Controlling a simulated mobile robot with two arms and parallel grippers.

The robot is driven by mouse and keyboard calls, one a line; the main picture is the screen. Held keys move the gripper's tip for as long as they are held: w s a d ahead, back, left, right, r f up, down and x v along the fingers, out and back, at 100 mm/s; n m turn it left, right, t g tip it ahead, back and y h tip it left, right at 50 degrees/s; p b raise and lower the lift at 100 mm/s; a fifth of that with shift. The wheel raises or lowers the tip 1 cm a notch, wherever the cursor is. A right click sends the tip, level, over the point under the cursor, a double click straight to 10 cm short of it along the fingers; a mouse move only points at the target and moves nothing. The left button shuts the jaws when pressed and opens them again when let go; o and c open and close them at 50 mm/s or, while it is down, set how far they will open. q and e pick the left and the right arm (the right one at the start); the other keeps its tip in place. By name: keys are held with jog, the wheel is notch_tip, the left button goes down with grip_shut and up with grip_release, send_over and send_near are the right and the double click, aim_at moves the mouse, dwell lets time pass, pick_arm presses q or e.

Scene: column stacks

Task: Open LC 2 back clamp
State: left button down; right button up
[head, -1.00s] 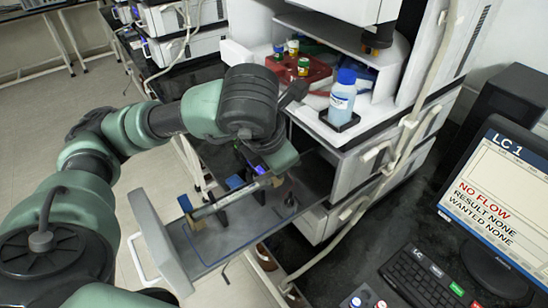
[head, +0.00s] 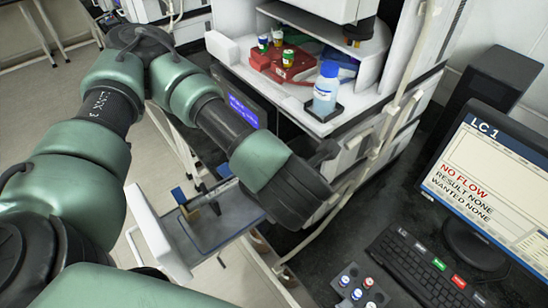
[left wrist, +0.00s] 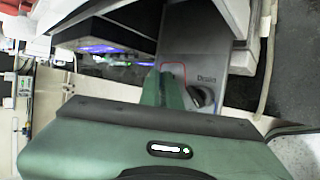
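A pulled-out tray (head: 203,236) with a white front panel (head: 158,228) shows in the head view below my left arm. My left arm hides the tray's back part, so I cannot see the back clamp or the column's full length. In the left wrist view my left gripper (left wrist: 165,90) shows green fingers close together over a grey surface marked "Drain" (left wrist: 207,79), beside a black knob (left wrist: 203,97). Whether it is open is unclear. My right gripper is not in view.
A blue-capped bottle (head: 325,92) and several vials on a red rack (head: 283,62) stand on the instrument shelf. At right are a monitor (head: 492,170) reading "LC 1", a keyboard (head: 430,262) and a button box (head: 358,288). Open floor lies left.

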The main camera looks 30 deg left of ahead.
pick_arm(q)
jog(key=shift+f, duration=0.1)
dwell(0.5)
jog(key=c, duration=1.6)
grip_release()
jog(key=shift+v, duration=3.95)
jog(key=shift+d+p, duration=0.1)
jog(key=shift+p, duration=0.2)
